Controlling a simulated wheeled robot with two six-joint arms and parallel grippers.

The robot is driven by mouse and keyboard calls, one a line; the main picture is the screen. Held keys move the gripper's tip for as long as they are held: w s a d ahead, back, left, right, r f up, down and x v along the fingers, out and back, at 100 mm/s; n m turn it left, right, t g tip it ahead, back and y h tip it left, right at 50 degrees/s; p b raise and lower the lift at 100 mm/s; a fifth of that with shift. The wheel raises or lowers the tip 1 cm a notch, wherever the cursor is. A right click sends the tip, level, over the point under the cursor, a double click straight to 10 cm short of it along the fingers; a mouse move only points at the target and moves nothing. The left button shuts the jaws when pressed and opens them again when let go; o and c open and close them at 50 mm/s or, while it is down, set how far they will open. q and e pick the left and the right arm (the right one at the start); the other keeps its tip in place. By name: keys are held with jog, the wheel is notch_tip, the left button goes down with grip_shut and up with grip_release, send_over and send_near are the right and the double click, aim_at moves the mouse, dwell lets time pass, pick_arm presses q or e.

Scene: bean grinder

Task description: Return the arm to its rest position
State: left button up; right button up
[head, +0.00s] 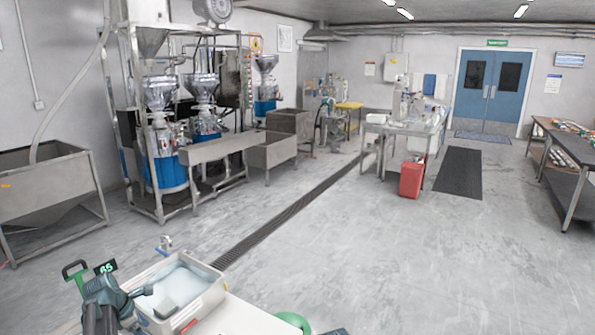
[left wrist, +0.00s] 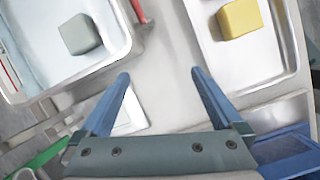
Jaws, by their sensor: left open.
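My left gripper (left wrist: 159,73) is open, with nothing between its two blue-grey fingers in the left wrist view. It is above a light surface between two trays. In the head view my left arm (head: 108,297) comes in at the lower left, beside a white tub of pale liquid (head: 218,291); its fingertips are hard to make out there. A grey-green block (head: 166,309) sits in the tub and also shows in the left wrist view (left wrist: 79,34). My right gripper is not in view.
A metal tray (left wrist: 262,92) holds a yellow block (left wrist: 239,18). A blue bin (left wrist: 290,155) is at its lower right. A scale-like green display (head: 106,267) stands near my left arm. Grinding machines (head: 163,130) are along the left wall; the floor ahead is clear.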

pick_arm(q)
jog(key=s+d+f+m+g, duration=0.1)
jog(key=s+d+m+g, duration=0.15)
jog(key=d+m, duration=1.55)
jog(key=s+d+m+y, duration=0.1)
jog(key=s+d+m, duration=0.5)
jog(key=d, duration=0.6)
jog(key=s+d+m+y, duration=0.2)
jog(key=s+d+m, duration=0.4)
jog(key=d, duration=0.5)
jog(key=shift+s+d+m+g, duration=0.35)
jog(key=shift+s+g, duration=0.1)
jog(key=shift+s, duration=0.65)
